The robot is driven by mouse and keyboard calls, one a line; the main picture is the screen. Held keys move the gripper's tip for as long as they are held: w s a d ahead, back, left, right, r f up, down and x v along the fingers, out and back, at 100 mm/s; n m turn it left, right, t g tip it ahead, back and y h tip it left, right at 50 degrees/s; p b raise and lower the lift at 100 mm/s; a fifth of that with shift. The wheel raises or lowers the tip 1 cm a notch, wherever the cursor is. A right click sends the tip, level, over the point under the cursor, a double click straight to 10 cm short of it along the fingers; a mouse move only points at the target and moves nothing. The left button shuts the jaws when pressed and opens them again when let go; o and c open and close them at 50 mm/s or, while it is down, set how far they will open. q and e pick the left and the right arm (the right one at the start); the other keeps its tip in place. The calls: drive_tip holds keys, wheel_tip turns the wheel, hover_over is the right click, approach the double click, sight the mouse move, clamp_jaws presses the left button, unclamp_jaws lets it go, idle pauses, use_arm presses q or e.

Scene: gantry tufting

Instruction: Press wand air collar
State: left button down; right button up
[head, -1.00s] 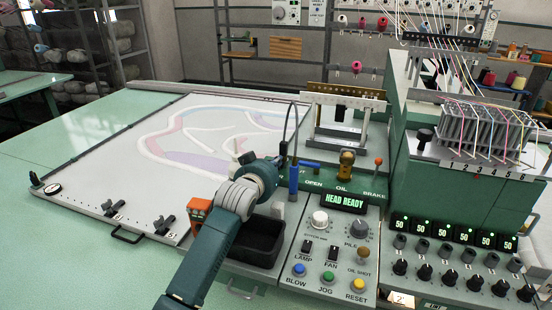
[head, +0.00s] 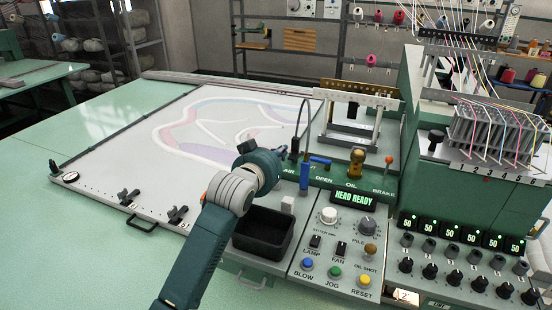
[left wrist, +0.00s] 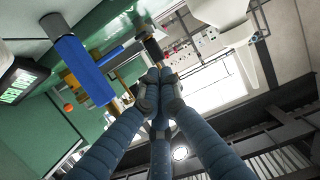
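The wand (head: 305,176) stands upright at the panel's left edge, with a blue body and a dark hose arching over its top. The blue AIR/OPEN lever (head: 320,160) lies just right of it. My left gripper (head: 288,153) is immediately left of the wand's upper part, its small fingertips partly hidden by the wrist. In the left wrist view its fingers (left wrist: 160,82) meet together and look shut, with nothing clearly held. A blue body with a grey end (left wrist: 85,70), probably the wand, lies left of the fingertips. I cannot make out the collar separately. My right gripper is not in view.
A black open bin (head: 263,250) is below my left wrist. The control panel has the HEAD READY display (head: 353,197), knobs and buttons. The oil bottle (head: 356,163) and brake lever (head: 387,172) stand right of the wand. The white cloth frame (head: 130,165) spreads left.

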use_arm(q)
drive_tip(key=v, duration=0.4)
drive_tip(key=shift+b, duration=0.3)
idle(0.3)
